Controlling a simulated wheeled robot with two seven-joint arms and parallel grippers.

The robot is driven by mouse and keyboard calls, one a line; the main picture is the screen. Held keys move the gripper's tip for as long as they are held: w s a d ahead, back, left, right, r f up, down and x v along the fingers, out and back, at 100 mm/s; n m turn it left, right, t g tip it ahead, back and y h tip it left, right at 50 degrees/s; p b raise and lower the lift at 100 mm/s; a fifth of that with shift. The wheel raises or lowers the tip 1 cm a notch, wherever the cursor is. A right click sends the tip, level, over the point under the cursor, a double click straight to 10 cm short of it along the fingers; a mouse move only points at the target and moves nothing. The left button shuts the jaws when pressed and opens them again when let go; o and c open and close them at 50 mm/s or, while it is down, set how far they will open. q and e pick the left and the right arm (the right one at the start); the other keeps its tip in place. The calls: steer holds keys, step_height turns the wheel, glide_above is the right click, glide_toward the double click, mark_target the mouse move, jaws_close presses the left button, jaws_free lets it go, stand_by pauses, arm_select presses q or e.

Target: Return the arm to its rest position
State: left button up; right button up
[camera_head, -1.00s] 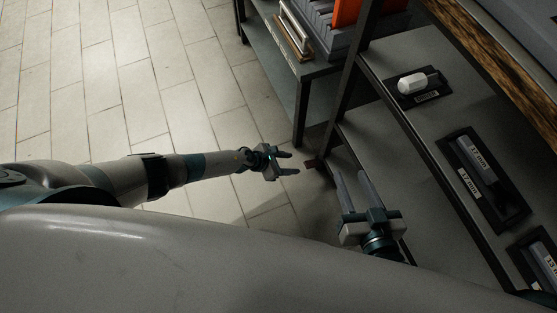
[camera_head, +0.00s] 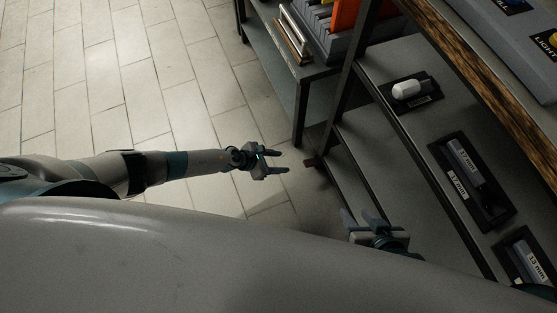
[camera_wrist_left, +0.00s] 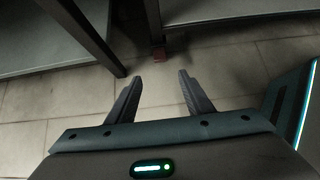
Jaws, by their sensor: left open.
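My left arm (camera_head: 195,165) reaches out from the left over the tiled floor in the head view. My left gripper (camera_head: 282,163) is open and empty, with its two fingers apart and pointing right. In the left wrist view, its fingers (camera_wrist_left: 158,92) stand apart with only floor between them. My right gripper (camera_head: 360,216) is at the lower middle of the head view, beside the shelf edge. Its two fingers show apart with nothing between them, and its lower part is partly hidden by my body.
A grey shelf unit (camera_head: 395,175) fills the right side, holding a white-capped item (camera_head: 406,89) and labelled 17 mm (camera_head: 465,157) and 13 mm (camera_head: 532,260) pieces in black trays. A second table (camera_head: 283,75) stands behind. A small dark red object (camera_wrist_left: 159,55) lies on the floor. The tiled floor at left is clear.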

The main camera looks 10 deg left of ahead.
stand_by(0.5)
